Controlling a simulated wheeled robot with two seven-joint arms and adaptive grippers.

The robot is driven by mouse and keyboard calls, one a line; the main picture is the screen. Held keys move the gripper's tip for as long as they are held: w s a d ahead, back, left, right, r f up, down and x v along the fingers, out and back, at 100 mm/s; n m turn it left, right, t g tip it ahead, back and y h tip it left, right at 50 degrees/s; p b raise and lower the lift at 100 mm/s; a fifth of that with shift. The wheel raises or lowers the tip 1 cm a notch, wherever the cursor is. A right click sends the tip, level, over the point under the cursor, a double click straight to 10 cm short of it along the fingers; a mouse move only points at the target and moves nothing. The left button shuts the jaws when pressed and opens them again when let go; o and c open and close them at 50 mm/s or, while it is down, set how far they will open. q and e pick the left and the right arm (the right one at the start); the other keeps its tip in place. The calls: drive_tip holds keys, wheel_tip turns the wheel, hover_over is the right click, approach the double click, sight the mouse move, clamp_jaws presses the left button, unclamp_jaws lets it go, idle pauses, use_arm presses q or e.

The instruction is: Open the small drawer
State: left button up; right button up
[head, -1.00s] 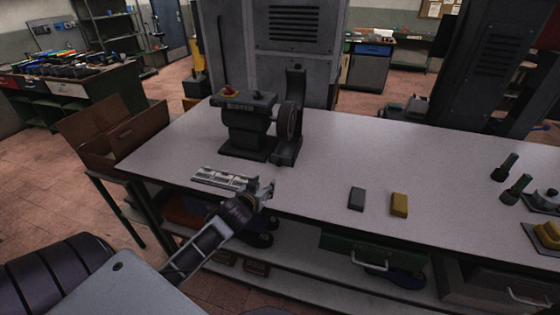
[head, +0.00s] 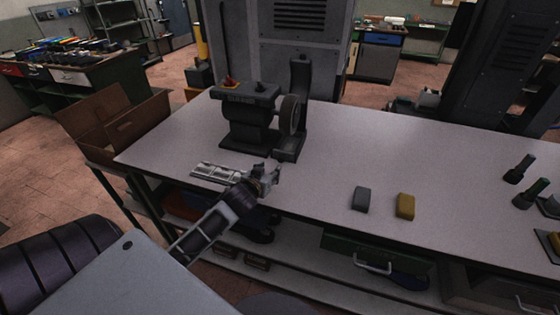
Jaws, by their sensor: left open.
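The small green drawer (head: 376,255) hangs under the tabletop at the lower right of centre, with a pale bar handle (head: 372,266) on its front. It looks closed. My left gripper (head: 270,174) is open and empty, over the front edge of the table beside a silver slotted metal piece (head: 215,173). It is well to the left of the drawer and apart from it. My right gripper is not in view.
A bench grinder (head: 250,120) stands at the table's back left. A grey block (head: 361,199) and a yellow block (head: 405,206) lie above the drawer. Dark-handled tools (head: 520,168) stand at the right. A second drawer with a handle (head: 530,304) is at lower right. A cardboard box (head: 115,120) is at left.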

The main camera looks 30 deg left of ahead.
sight(280, 160)
use_arm(q)
drive_tip(key=shift+w+a+f, duration=0.15)
drive_tip(key=shift+w+f, duration=0.05)
drive_tip(key=shift+w, duration=0.35)
drive_tip(key=shift+p+x, duration=0.35)
drive_tip(key=shift+x, duration=1.5)
drive_tip(key=shift+p+x, duration=0.4)
drive_tip(key=shift+x, duration=3.95)
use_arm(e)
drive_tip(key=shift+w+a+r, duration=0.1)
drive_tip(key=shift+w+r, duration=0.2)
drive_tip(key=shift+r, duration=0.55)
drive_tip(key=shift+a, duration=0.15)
use_arm(q)
drive_tip(key=shift+c, duration=1.2)
clamp_jaws()
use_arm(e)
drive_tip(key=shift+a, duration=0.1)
